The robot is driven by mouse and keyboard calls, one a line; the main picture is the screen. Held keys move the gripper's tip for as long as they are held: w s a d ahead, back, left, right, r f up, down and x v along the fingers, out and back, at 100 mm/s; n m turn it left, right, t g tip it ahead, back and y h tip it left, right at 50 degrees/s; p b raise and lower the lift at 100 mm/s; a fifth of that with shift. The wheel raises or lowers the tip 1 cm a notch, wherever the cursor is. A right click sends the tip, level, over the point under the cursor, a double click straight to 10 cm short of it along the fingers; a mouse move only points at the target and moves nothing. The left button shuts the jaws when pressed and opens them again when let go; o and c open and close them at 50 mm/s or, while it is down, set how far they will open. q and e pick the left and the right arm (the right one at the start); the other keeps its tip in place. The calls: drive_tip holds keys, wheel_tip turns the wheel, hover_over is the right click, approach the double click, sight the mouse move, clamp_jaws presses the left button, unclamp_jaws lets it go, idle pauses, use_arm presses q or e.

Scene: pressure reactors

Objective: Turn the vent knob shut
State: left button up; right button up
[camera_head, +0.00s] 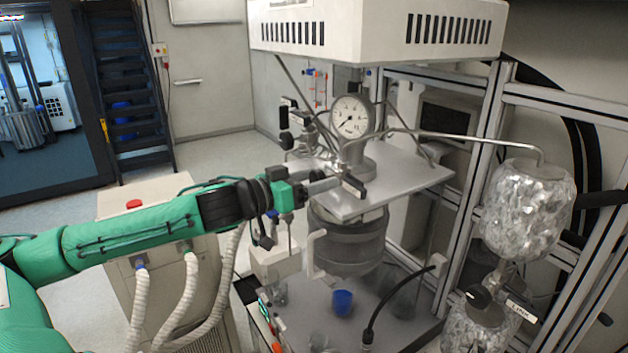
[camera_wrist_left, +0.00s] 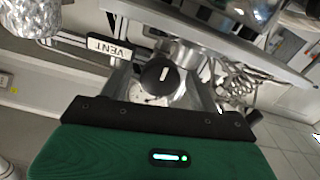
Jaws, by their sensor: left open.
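The vent knob (camera_wrist_left: 163,74) is a round black knob with a white mark, in the middle of the left wrist view. A white VENT tag (camera_wrist_left: 110,48) is beside it on the left. My left gripper (camera_wrist_left: 160,84) is open, with one finger on each side of the knob in that view. I cannot tell whether either finger touches it. In the head view my left gripper (camera_head: 326,183) reaches in from the left at the reactor's metal plate, below the pressure gauge (camera_head: 351,117). I cannot make out the vent knob there. My right gripper is not in view.
The reactor's metal plate (camera_head: 420,176) and a grey vessel (camera_head: 347,245) are close to my left gripper. A thin pipe runs right to a foil-wrapped vessel (camera_head: 528,210). A black knob (camera_head: 478,297) with a white tag is lower right. A blue cup (camera_head: 342,302) stands below.

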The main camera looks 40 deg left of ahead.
use_arm(q)
drive_tip(key=c, duration=1)
drive_tip(key=shift+o, duration=0.2)
